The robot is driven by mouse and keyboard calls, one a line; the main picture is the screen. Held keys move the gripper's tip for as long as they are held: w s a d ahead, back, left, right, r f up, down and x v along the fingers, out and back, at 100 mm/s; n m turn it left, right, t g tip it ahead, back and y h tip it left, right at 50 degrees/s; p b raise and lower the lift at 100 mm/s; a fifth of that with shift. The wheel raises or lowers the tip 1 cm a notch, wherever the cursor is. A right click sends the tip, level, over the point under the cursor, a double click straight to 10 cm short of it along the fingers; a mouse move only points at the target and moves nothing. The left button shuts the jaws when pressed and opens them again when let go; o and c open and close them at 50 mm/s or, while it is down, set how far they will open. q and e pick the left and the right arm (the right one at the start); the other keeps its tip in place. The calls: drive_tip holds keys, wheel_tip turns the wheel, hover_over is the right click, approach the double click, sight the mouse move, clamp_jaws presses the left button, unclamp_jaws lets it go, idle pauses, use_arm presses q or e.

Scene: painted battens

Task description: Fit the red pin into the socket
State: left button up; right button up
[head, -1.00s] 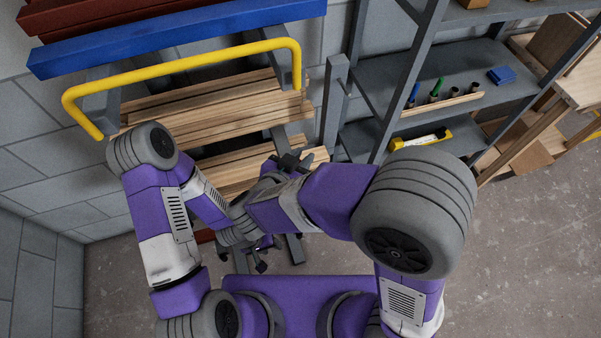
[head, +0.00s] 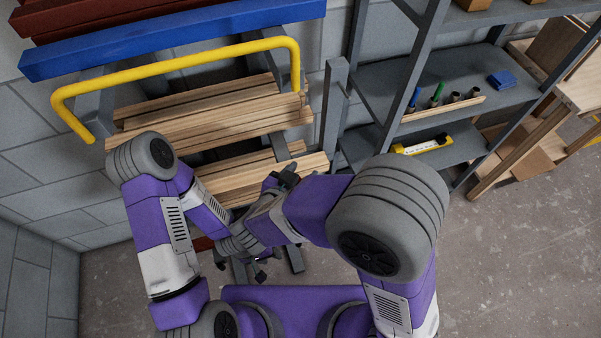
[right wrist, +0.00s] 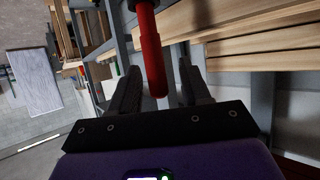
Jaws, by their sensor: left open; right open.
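That gripper is open. In the head view my right gripper (head: 284,176) is in front of the timber rack, and I cannot make out the pin there. My left gripper (head: 256,272) is lower, over the floor, open and empty. I cannot pick out the socket in either view.
Light wooden battens (head: 205,119) lie on a rack behind the grippers. A yellow rail (head: 180,64) and a blue beam (head: 170,40) are above them. Grey shelves (head: 455,75) with small items, including a yellow level (head: 422,145), stand to the right. Floor at right is clear.

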drive_tip(key=p+v, duration=0.2)
drive_tip(key=v, duration=0.5)
drive_tip(key=shift+s, duration=0.25)
drive_tip(key=shift+a, duration=0.1)
